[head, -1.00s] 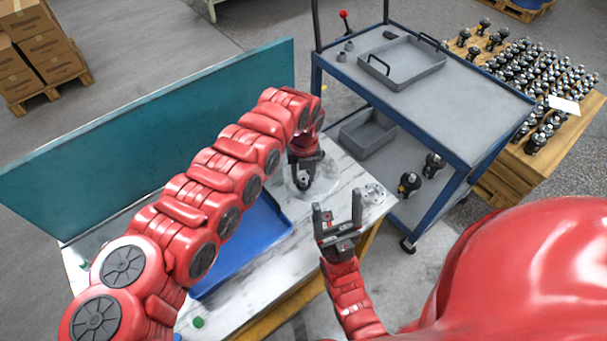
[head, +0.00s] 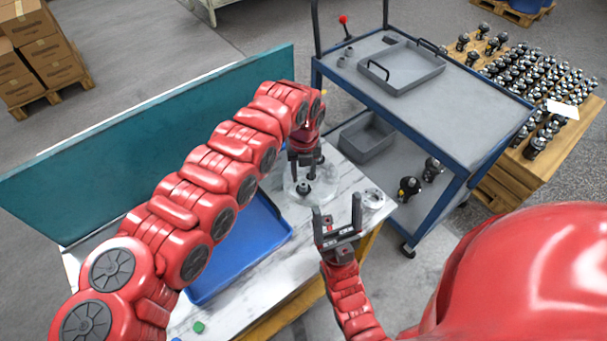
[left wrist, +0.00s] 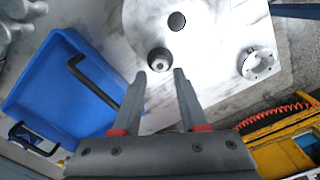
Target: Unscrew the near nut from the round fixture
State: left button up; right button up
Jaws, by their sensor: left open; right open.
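The round fixture (head: 290,194) is a pale disc on the marble-topped table; in the left wrist view it (left wrist: 205,45) is a white plate with two dark round parts. The near nut (head: 303,188) stands on it, and shows in the left wrist view (left wrist: 160,61) as a dark ring with a grey centre. The other dark part (left wrist: 177,21) is farther off. My left gripper (head: 306,170) is open and empty, pointing down just above the near nut, which appears between its fingertips (left wrist: 160,76). My right gripper (head: 338,212) is open and empty, in front of the table's edge.
A metal flange (head: 372,199) sits on the table right of the fixture; it also shows in the left wrist view (left wrist: 258,63). A blue tray (head: 245,262) lies to the left. A teal panel (head: 150,140) stands behind. A blue-framed cart (head: 440,110) is at the right.

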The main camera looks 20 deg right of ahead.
aim_at(303, 185)
pick_arm(q)
jog(key=o, duration=0.6)
jog(key=shift+c, duration=0.2)
jog(key=shift+r, duration=0.1)
notch_tip(303, 185, up, 6)
jog(key=shift+f+p, duration=0.1)
jog(key=shift+p, duration=0.5)
